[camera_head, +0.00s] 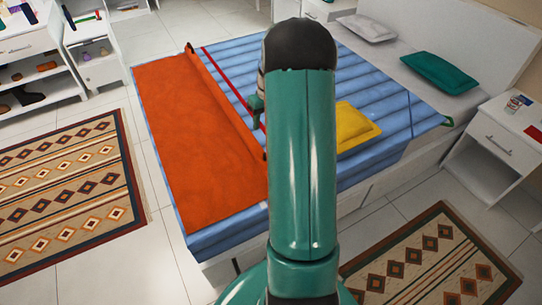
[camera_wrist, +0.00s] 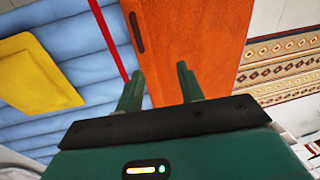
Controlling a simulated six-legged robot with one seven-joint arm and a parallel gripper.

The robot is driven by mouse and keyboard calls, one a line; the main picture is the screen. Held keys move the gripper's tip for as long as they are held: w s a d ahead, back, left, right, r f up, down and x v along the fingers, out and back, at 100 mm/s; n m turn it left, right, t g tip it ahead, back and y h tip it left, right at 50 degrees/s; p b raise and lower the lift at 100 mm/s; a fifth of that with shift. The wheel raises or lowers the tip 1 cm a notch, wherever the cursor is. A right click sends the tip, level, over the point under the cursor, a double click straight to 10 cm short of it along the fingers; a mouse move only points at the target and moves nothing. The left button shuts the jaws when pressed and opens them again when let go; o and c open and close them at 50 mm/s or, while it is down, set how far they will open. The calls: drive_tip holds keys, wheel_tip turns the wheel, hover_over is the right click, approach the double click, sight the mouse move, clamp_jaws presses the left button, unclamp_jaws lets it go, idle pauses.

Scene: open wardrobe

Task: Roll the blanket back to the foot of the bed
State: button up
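The orange blanket (camera_head: 190,140) lies across the foot end of the bed, over the blue quilted bedding (camera_head: 228,52). Its edge toward the pillows looks raised, like a thin roll or bar. A red stripe (camera_head: 226,76) crosses the bedding a little beyond that edge. My gripper (camera_head: 257,104) is mostly hidden behind my green arm, over the bed near the stripe. In the wrist view my gripper (camera_wrist: 160,70) is open, with nothing seen between its fingers. The blanket (camera_wrist: 195,40) shows beyond them, with a dark elongated mark on it near its edge. I cannot tell whether they touch.
A yellow cushion (camera_head: 356,127) lies on the bedding; grey (camera_head: 368,27) and teal (camera_head: 439,72) pillows lie at the head. A white nightstand (camera_head: 497,140) stands at right, shelves (camera_head: 38,65) at left. Patterned rugs (camera_head: 70,190) flank the bed, with tiled floor between.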

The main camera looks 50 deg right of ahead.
drive_tip(key=s+d+f, duration=0.2)
drive_tip(key=d+f, duration=0.3)
drive_tip(key=f, duration=0.2)
drive_tip(key=shift+m+y, duration=0.3)
drive_tip(key=f, duration=0.4)
drive_tip(key=a+f, duration=0.1)
drive_tip(key=f, duration=0.4)
drive_tip(key=a+f, duration=0.1)
drive_tip(key=f, duration=0.3)
drive_tip(key=shift+w+f, duration=0.3)
drive_tip(key=shift+f, duration=0.05)
clamp_jaws()
